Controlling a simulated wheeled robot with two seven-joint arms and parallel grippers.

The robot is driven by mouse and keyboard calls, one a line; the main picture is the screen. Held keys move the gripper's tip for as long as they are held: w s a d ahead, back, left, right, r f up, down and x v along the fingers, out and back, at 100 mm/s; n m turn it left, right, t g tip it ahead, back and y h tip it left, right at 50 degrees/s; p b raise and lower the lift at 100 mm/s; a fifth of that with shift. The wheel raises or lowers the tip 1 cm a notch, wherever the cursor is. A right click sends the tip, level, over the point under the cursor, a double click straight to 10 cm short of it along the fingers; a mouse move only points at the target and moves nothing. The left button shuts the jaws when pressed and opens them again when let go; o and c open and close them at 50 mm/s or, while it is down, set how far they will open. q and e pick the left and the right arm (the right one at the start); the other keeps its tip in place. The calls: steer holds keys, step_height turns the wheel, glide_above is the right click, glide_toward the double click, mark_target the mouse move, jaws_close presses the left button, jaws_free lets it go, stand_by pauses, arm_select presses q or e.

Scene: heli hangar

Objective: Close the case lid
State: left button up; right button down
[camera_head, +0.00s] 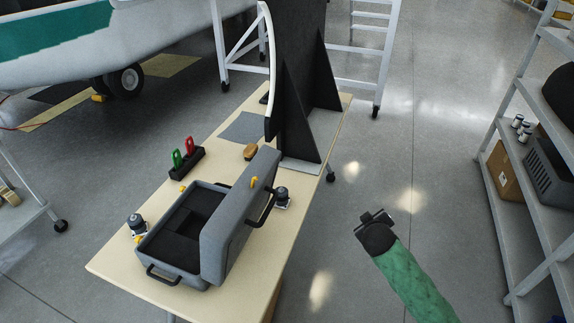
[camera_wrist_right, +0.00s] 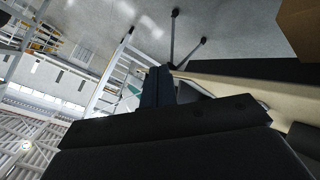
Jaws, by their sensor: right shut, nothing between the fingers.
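A grey case (camera_head: 205,228) lies open on the wooden table. Its dark foam-lined tray is at the left. Its grey lid (camera_head: 236,222) stands up along the right side, with a black handle and a yellow tab on its outer face. My right gripper (camera_head: 370,216) is shut and empty, over the floor to the right of the table, well apart from the lid. In the right wrist view its dark fingers (camera_wrist_right: 157,88) are together, with nothing visible between them. My left gripper is not in view.
The table (camera_head: 118,266) also holds a black holder (camera_head: 186,162) with green and red tags, a brown brush-like item (camera_head: 250,152), small dark-topped items beside the case, and a tall black braced panel (camera_head: 300,90). Shelving (camera_head: 540,190) stands at right. Floor between is clear.

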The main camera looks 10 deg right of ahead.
steer(key=w+r+n+t+y, duration=0.2)
steer(key=w+r+n+t, duration=0.2)
steer(key=r, duration=0.4)
steer(key=w+r+n+t+y, duration=0.25)
steer(key=w+r+t, duration=0.2)
steer(key=r, duration=0.25)
steer(key=n+g+y+p, duration=0.7)
steer(key=n+g+y, duration=0.1)
steer(key=n+y, duration=1.05)
glide_toward(277, 162)
steer(key=shift+h, duration=0.5)
steer(key=a+r, duration=0.1)
steer(key=w+a+r, duration=0.1)
steer(key=a, duration=0.1)
steer(key=w+a, duration=0.1)
steer(key=shift+a+r, duration=0.4)
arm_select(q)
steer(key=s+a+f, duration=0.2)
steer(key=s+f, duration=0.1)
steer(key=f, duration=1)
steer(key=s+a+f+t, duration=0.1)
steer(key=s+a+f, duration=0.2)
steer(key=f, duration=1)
arm_select(e)
steer(key=shift+w+a, duration=0.25)
steer(key=shift+a, duration=0.3)
steer(key=shift+w, duration=0.15)
